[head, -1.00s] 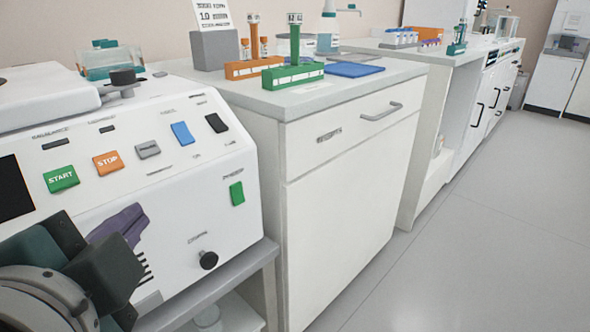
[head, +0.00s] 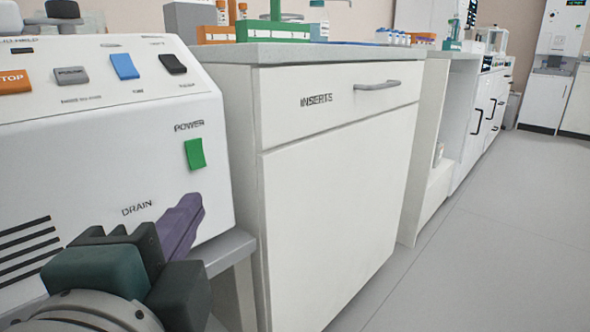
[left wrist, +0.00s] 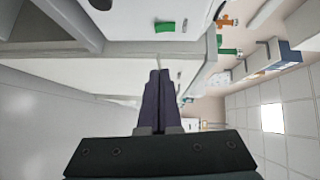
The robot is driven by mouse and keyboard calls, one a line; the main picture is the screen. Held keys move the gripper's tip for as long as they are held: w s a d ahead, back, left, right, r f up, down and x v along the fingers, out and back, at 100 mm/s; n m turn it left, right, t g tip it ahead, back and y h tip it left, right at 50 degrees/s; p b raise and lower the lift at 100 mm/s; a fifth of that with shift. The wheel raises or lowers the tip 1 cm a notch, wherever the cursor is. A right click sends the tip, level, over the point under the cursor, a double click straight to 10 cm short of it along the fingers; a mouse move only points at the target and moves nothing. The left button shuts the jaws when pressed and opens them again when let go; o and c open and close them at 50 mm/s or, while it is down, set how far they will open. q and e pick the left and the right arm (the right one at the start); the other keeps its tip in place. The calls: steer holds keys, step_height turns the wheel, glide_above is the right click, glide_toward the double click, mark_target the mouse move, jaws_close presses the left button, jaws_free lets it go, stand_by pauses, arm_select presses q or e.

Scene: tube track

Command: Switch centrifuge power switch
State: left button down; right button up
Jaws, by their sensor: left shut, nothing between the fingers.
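The centrifuge (head: 90,155) is a white machine at the left of the head view. Its green power switch (head: 195,153) sits on the front panel under the word POWER, near the right edge. My left gripper (head: 190,215) has purple fingers pressed together with nothing between them. It is below the switch, in front of the panel and apart from the switch in the picture. The gap in depth to the panel is hard to tell. The left wrist view shows the shut fingers (left wrist: 158,100) and the green switch (left wrist: 165,27) above them. My right gripper is not in view.
A blue button (head: 124,66), a black one (head: 172,64) and an orange STOP button (head: 14,80) are on the upper panel. A white cabinet (head: 335,190) marked INSERTS stands right of the centrifuge, with racks on top. The floor (head: 500,230) at the right is clear.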

arm_select(q)
steer(key=b, duration=0.2)
glide_toward(206, 163)
steer(key=w+d, duration=0.3)
steer(key=w+a, duration=0.2)
steer(key=a, duration=0.1)
steer(key=shift+w+f, duration=0.15)
steer(key=shift+f, duration=0.05)
steer(key=shift+w+a, duration=0.25)
steer(key=shift+a, duration=0.15)
